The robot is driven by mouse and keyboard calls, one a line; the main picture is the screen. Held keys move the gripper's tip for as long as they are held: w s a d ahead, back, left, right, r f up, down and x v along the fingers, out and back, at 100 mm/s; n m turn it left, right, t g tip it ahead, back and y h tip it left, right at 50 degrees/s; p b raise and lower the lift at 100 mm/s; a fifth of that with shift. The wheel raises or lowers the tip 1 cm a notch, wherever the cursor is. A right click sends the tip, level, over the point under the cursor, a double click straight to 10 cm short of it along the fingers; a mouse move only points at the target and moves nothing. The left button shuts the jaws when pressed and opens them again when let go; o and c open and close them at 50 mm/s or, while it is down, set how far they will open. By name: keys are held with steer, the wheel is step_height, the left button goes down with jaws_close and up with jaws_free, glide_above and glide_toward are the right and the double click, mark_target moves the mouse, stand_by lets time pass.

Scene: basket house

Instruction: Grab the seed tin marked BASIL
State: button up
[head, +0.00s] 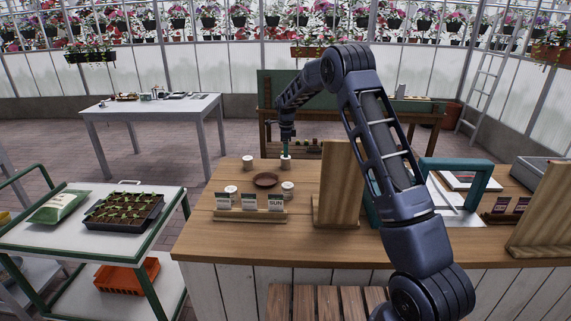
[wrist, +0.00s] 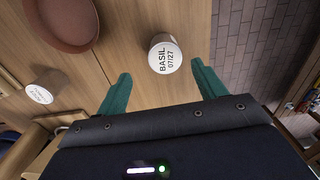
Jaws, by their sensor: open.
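The tin marked BASIL 07/27 (wrist: 165,57) is small and pale with a white lid. In the wrist view it lies ahead of my gripper (wrist: 162,70), roughly between the two teal fingertips, which are apart with nothing held. In the head view my gripper (head: 286,148) points down at the far edge of the wooden counter, right over a white tin (head: 286,164) that it partly hides. Other similar tins stand on the counter: one at the back left (head: 248,162), one at the left (head: 231,192) and one in front (head: 288,190).
A brown saucer (head: 265,179) lies among the tins. A seed packet rack (head: 250,215) stands in front, and an upright wooden board (head: 340,185) stands to the right. A teal frame (head: 455,163) is farther right. The counter's far edge is close to the tin.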

mark_target(286, 162)
steer(key=shift+w+f, duration=0.25)
steer(key=shift+f, duration=1.45)
steer(key=shift+w+f, duration=0.2)
steer(key=shift+f, duration=1.45)
steer(key=shift+c, duration=0.4)
steer(key=c, duration=1)
